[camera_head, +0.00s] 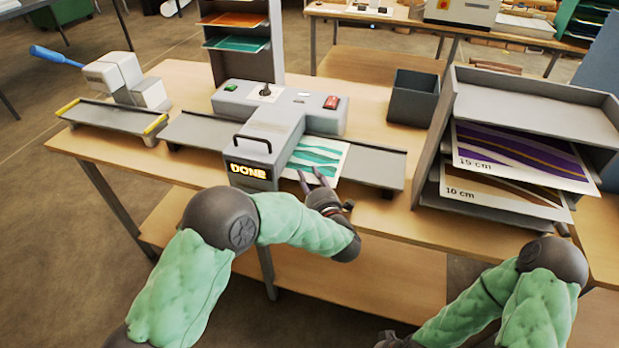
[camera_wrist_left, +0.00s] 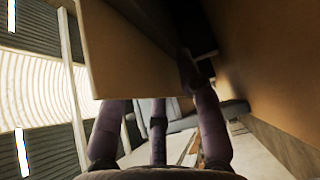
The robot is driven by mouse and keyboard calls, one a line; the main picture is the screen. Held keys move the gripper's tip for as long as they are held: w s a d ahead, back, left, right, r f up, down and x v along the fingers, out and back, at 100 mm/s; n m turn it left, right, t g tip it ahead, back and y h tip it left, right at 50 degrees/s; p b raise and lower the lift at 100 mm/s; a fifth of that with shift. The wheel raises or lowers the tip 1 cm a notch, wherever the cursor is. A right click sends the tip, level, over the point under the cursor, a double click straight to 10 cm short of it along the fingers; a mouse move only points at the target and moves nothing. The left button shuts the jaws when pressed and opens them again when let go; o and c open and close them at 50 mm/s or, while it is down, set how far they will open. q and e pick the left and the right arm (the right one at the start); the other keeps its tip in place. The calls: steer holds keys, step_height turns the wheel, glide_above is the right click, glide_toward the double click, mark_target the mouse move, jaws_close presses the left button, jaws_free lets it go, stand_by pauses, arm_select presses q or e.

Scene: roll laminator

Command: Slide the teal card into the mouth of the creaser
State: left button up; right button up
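The teal card (camera_head: 318,158), white with teal waves, lies on the right-hand bed of the grey roll laminator (camera_head: 273,125), its left part against the housing. The laminator's display (camera_head: 248,171) reads DONE. My left gripper (camera_head: 312,178) is at the card's front edge, its fingers apart; whether they touch the card is unclear. The left wrist view shows the spread fingers (camera_wrist_left: 158,125) near a brown panel that I cannot identify. The likely creaser (camera_head: 125,78), a pale device with a blue lever, stands at far left. My right gripper (camera_head: 395,341) is partly cut off at the bottom.
A grey tray with yellow ends (camera_head: 112,115) lies before the lever device. A dark bin (camera_head: 413,97) stands behind the laminator's right side. A grey rack (camera_head: 535,105) with purple and brown cards stands at right. A shelf tower (camera_head: 241,20) stands behind.

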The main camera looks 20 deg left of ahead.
arm_select(q)
steer(key=v, duration=1.2)
